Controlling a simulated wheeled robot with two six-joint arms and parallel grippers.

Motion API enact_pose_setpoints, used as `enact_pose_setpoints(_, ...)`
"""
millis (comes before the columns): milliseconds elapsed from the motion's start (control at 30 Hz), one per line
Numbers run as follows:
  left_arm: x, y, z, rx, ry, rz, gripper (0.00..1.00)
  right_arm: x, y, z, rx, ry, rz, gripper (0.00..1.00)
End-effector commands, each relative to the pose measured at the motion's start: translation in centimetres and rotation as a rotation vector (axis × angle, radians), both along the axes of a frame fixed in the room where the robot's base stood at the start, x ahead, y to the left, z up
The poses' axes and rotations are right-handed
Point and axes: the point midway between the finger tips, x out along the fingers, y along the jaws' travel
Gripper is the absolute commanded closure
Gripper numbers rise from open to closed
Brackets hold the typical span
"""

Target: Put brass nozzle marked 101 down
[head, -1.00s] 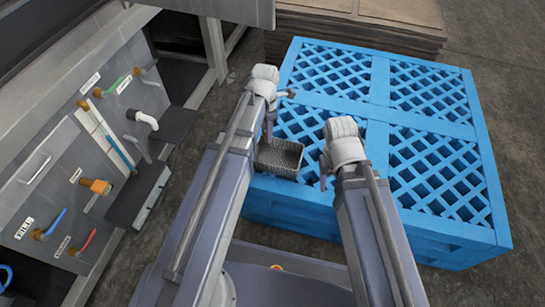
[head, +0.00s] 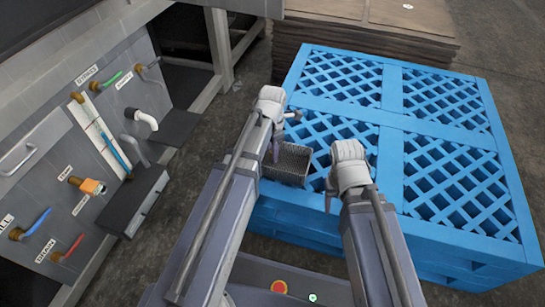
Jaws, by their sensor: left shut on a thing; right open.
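My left gripper (head: 275,148) is at the near left corner of the blue pallet, beside and partly in front of a dark mesh tray (head: 290,165). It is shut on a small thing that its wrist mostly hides. I cannot read a 101 mark or make out the brass nozzle clearly. The tray sits at the pallet's near left corner, and I cannot see clearly what is in it. My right gripper (head: 329,194) is open and empty, just right of the tray, over the pallet's near edge.
The blue lattice pallet (head: 395,125) is otherwise bare. A grey panel (head: 100,135) at the left carries labelled pipes, coloured handles and an orange-brass fitting (head: 90,186). Brown stacked sheets (head: 365,35) lie behind the pallet. Concrete floor shows between panel and pallet.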

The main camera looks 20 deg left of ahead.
Motion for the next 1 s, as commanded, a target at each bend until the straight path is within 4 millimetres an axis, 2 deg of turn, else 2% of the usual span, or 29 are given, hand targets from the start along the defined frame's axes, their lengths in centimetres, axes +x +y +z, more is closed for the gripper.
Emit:
enact_pose_setpoints(33, 0.0, 0.0, -0.48, 0.0, 0.0, 0.0, 1.0, 0.0, 0.0, -0.48, 0.0, 0.0, -0.001, 0.41)
enact_pose_setpoints(400, 0.0, 0.0, -0.69, 0.0, 0.0, 0.0, 1.0, 0.01, 0.01, -0.7, 0.0, 0.0, 0.0, 0.41)
enact_pose_setpoints(433, 0.0, 0.0, -0.57, 0.0, 0.0, 0.0, 0.69, 0.01, 0.01, -0.57, 0.0, 0.0, 0.0, 0.41)
enact_pose_setpoints(667, 0.0, 0.0, -0.51, 0.0, 0.0, 0.0, 0.43, 0.01, 0.0, -0.5, 0.0, 0.0, 0.0, 0.41)
enact_pose_setpoints(1000, 0.0, 0.0, -0.35, 0.0, 0.0, 0.0, 0.41, 0.01, 0.0, -0.35, 0.0, 0.0, 0.0, 0.41)
